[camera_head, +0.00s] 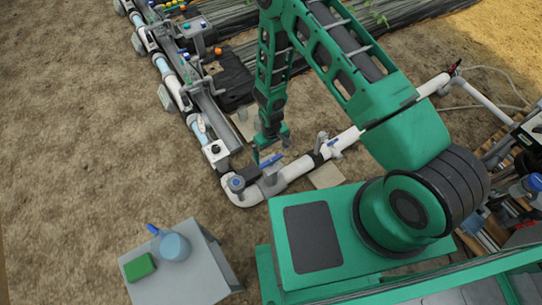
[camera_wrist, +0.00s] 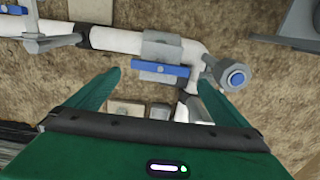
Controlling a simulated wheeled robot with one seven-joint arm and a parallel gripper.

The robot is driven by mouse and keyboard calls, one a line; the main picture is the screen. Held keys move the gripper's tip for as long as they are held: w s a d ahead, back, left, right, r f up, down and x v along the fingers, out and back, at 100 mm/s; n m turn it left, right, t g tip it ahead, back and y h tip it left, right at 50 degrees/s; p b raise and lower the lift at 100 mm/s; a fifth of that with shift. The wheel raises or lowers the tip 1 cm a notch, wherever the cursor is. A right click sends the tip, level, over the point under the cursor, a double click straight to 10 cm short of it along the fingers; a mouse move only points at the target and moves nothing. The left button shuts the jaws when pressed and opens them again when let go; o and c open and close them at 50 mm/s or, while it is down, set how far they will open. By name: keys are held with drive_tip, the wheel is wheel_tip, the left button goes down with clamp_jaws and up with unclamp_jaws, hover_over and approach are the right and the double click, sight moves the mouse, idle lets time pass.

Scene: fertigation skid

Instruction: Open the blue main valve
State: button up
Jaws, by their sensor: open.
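A blue lever handle (camera_head: 270,162) sits on a grey valve body on the white pipe (camera_head: 297,168), near the pipe's corner. In the wrist view the blue handle (camera_wrist: 160,69) has a grey middle and lies roughly along the pipe (camera_wrist: 115,39). My gripper (camera_head: 264,150) hangs over it, pointing down. In the wrist view my gripper (camera_wrist: 158,82) is open. The handle shows between its two green fingers, with no visible contact. Whether the fingertips are level with the handle is hard to tell.
A round blue-capped fitting (camera_wrist: 236,79) stands right of the handle. Another small blue handle (camera_head: 333,141) is farther along the pipe. A grey table (camera_head: 190,283) holds a blue jug (camera_head: 174,247) and green box (camera_head: 139,267). Bare soil lies left of the pipe.

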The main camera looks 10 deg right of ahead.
drive_tip(key=shift+r, duration=2.45)
